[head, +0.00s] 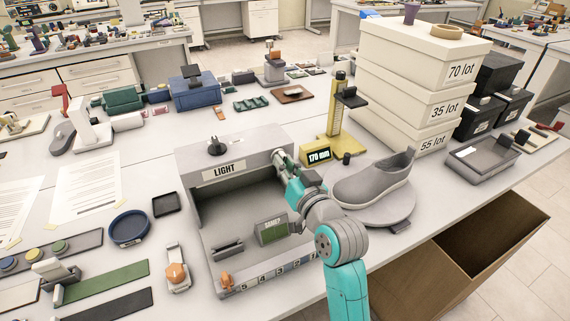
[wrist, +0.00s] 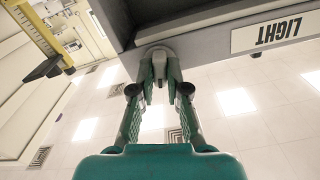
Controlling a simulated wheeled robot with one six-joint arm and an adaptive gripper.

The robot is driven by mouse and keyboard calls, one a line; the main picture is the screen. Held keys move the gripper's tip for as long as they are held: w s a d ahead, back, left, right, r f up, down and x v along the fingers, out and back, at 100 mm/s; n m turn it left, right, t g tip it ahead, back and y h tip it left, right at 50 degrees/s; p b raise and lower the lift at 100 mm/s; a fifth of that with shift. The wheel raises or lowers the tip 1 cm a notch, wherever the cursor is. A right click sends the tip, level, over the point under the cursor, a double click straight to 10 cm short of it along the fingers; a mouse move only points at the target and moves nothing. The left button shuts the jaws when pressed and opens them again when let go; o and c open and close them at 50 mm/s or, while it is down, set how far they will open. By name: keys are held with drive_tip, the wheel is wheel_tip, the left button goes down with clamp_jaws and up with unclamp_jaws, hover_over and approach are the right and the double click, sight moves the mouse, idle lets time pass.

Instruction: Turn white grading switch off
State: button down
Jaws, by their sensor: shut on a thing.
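The grey grading box marked LIGHT (head: 224,172) stands on the table, its front open; the label also shows in the wrist view (wrist: 275,33), upside down. A pale grey switch piece (wrist: 158,52) sits at the box's edge, between my fingertips. I take it for the white grading switch; its on or off position cannot be told. My gripper (head: 281,160) is at the right end of the LIGHT panel, and its fingers (wrist: 159,74) are shut on that piece. In the head view my gripper mostly hides it.
A grey shoe (head: 373,181) on a round stand is right of my arm. A yellow height gauge (head: 336,115) stands behind it, beside stacked white boxes (head: 412,60). A black knob (head: 215,147) is on the box's top. A small orange knob (head: 226,281) is at its front left.

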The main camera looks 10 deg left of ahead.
drive_tip(key=shift+n, duration=1.3)
drive_tip(key=shift+f+n, duration=0.1)
drive_tip(key=shift+n, duration=0.2)
drive_tip(key=c, duration=1.2)
unclamp_jaws()
drive_tip(key=shift+o, duration=0.2)
drive_tip(key=shift+s, duration=0.1)
drive_tip(key=v, duration=1.2)
